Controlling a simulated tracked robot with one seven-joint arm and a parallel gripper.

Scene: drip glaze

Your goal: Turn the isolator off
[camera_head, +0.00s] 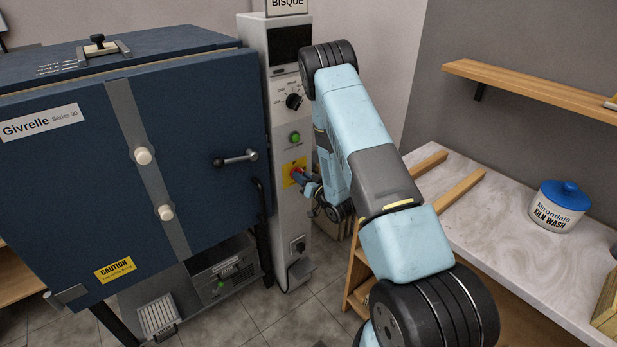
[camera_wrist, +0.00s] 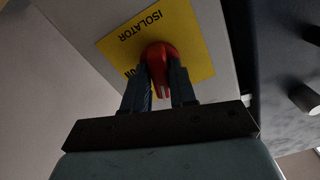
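The isolator is a red rotary knob (camera_wrist: 160,60) on a yellow plate (camera_wrist: 191,28) lettered ISOLATOR, which appears upside down in the wrist view. In the head view the yellow plate (camera_head: 288,181) is low on the white control column, and the red knob (camera_head: 296,172) shows partly beside my gripper. My gripper (camera_wrist: 163,84) is at the knob, with one dark finger on each side of its grip. The fingers look close against the red part, but firm contact is hard to tell. The gripper (camera_head: 307,180) is small and partly hidden in the head view.
The control column (camera_head: 258,100) carries a black selector dial (camera_head: 294,101) and a green button (camera_head: 295,137) above the isolator. A blue kiln (camera_head: 60,190) with a door handle (camera_head: 236,159) stands left. A workbench (camera_head: 500,215) with a blue-lidded tub (camera_head: 560,207) is right.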

